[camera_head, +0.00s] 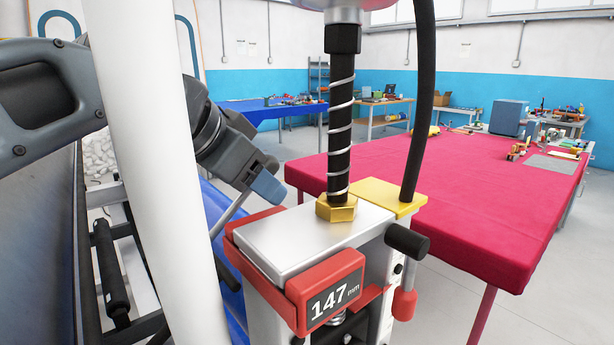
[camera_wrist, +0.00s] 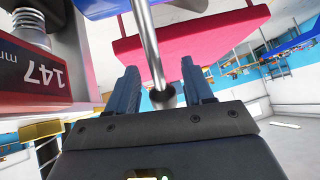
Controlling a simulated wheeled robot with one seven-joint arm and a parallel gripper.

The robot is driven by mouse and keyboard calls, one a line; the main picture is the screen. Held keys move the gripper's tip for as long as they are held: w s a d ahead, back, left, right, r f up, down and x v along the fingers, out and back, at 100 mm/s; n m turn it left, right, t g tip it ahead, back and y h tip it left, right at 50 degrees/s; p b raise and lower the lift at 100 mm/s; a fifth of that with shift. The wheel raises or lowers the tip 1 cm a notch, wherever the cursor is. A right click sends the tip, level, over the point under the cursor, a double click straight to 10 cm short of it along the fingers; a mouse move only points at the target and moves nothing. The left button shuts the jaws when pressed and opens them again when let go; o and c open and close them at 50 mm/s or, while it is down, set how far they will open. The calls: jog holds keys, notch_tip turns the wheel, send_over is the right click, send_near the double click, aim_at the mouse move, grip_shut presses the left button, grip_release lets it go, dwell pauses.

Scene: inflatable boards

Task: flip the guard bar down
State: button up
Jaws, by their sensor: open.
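The guard bar appears to be the thin metal rod (camera_head: 230,212) beside the machine in the head view, slanting up toward my gripper (camera_head: 266,184). In the wrist view the bar (camera_wrist: 148,40) runs down between the two dark fingers of my gripper (camera_wrist: 160,68) and stops at a dark round end. The fingers are apart on either side of the bar, with gaps showing, so it is not gripped. The machine (camera_head: 300,240) is a silver block with red parts and a "147 mm" display (camera_head: 336,300). The bar's lower end is partly hidden by a white column.
A black spring-wrapped post (camera_head: 340,130) and a black hose (camera_head: 420,100) rise from the machine just right of my gripper. A red-covered table (camera_head: 480,190) stands behind. The display also shows close at left in the wrist view (camera_wrist: 35,75).

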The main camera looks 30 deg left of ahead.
jog(key=shift+c, duration=0.4)
grip_shut()
jog(key=shift+r, duration=0.1)
